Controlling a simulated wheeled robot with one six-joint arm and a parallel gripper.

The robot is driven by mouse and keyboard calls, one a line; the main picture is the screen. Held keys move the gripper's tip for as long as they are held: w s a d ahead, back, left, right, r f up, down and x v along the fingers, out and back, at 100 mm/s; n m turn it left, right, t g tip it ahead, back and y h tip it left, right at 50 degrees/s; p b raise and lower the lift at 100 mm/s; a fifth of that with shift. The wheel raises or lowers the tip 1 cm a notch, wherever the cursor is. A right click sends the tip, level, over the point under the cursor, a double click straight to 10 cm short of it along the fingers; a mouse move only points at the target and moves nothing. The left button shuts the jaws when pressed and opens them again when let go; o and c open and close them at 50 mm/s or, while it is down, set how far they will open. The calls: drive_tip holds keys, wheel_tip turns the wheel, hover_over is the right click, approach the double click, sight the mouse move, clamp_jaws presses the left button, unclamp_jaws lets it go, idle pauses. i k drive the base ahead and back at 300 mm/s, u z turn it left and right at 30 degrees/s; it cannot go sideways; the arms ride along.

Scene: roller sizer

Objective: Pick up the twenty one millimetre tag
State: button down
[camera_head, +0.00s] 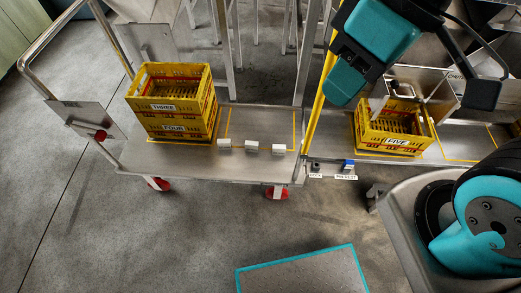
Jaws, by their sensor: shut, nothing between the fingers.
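Three small white tags stand in a row on the steel cart deck: a left one (224,143), a middle one (251,145) and a right one (278,148). Their lettering is too small to read, so I cannot tell which is the twenty one millimetre tag.
Yellow crates THREE (176,107) and FOUR (174,128) are stacked left of the tags. Crate FIVE (397,142) stands on the right. A yellow post (321,95) rises between the tags and my gripper. A teal-bordered floor patch (300,272) is clear.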

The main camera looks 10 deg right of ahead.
sight(278, 149)
drive_tip(key=i, duration=0.45)
drive_tip(key=k, duration=1)
drive_tip(key=u, duration=0.9)
drive_tip(key=i, duration=0.7)
drive_tip(key=z, duration=2.3)
drive_tip(key=i, duration=0.45)
drive_tip(key=u, duration=0.05)
